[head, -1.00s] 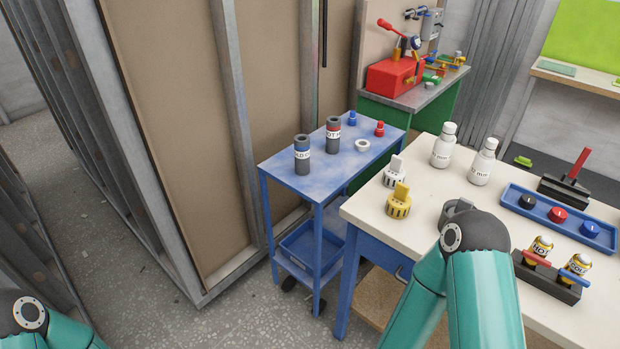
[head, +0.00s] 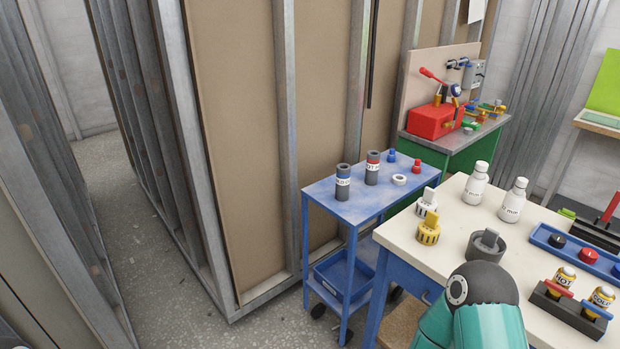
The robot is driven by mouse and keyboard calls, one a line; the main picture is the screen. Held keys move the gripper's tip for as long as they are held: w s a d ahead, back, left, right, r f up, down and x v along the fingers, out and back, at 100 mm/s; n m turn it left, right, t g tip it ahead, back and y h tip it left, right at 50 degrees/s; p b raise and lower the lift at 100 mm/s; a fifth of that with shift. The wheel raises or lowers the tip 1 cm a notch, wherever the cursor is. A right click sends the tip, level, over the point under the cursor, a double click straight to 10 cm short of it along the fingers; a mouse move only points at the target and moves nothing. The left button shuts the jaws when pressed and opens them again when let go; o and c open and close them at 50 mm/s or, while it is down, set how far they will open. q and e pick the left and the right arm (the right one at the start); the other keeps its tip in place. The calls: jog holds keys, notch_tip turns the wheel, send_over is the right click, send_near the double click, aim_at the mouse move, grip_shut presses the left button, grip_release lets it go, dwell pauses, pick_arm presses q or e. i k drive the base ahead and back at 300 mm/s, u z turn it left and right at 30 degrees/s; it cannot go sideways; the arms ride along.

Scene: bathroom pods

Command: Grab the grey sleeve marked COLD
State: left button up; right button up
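Two dark grey sleeves stand upright on the blue cart (head: 380,206). The left one, with a blue band and a white label, is the COLD sleeve (head: 343,190); its lettering is too small to read fully. The right one, with a red band, is the HOT sleeve (head: 372,175). Neither is held. Only a teal and dark link of my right arm shows, at the bottom right over the white table's edge, well to the right of the cart. Neither gripper is in view.
A blue cap (head: 391,156), a red cap (head: 416,166) and a white ring (head: 399,180) share the cart top. The white table (head: 455,207) stands close on its right, with bottles and valve parts. A framed wall panel (head: 235,130) stands behind the cart. Floor (head: 165,270) is free at left.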

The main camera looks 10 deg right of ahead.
aim_at(343, 182)
jog(key=u, duration=0.35)
jog(key=i, duration=1.6)
jog(key=z, duration=0.75)
jog(key=k, duration=0.75)
jog(key=z, duration=0.15)
jog(key=i, duration=0.85)
jog(key=u, duration=0.15)
